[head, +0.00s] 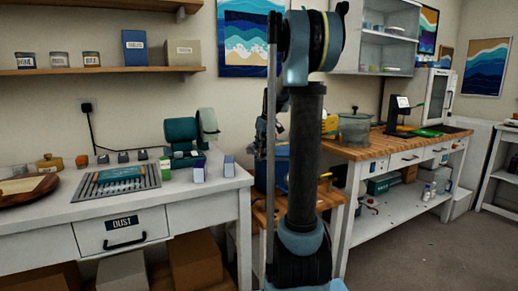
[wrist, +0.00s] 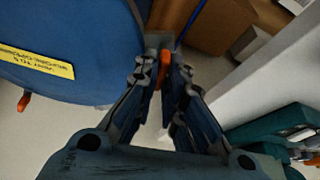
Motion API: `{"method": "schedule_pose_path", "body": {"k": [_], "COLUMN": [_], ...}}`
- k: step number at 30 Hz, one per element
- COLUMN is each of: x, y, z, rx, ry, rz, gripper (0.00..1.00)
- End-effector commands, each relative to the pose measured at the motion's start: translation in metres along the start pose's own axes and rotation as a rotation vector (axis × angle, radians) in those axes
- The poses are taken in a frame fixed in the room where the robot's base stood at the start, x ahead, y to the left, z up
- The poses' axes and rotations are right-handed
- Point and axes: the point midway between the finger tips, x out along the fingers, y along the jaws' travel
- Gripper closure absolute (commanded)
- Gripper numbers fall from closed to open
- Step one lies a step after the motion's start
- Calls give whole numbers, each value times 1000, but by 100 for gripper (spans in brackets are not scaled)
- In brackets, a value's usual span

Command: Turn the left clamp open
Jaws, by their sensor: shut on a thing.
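A large blue round vessel (wrist: 60,40) with a yellow label (wrist: 35,62) fills the left of the wrist view. A clamp with an orange handle (wrist: 165,62) sits at its right edge. My gripper (wrist: 163,75) is shut on this orange handle, with one finger on each side. Another orange handle (wrist: 24,101) sticks out at the lower left of the vessel. In the head view the blue vessel (head: 282,168) shows only partly, because my arm stands in front of it. The gripper's hold cannot be made out there.
A white bench (head: 210,190) with a grille tray (head: 95,187) and small boxes stands left of my arm. A wooden-topped bench (head: 365,150) stands at the right. In the wrist view, a pale upright panel (wrist: 245,90) and teal items (wrist: 280,130) lie close at the right.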

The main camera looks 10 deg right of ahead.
Motion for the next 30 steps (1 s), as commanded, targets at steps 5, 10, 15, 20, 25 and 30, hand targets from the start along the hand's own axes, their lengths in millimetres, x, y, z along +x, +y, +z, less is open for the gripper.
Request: {"method": "schedule_pose_path", "body": {"k": [5,10,15,20,25,30], "x": [0,0,0,0,0,0], "y": [3,3,3,4,4,4], "z": [-1,-2,-1,-1,-1,-1], "rx": [-107,-181,-222,-239,-241,-241], "ry": [2,1,1,1,0,0], "rz": [-43,-73,-91,-97,-97,-97], "gripper": [100,100,100,100,100,100]}}
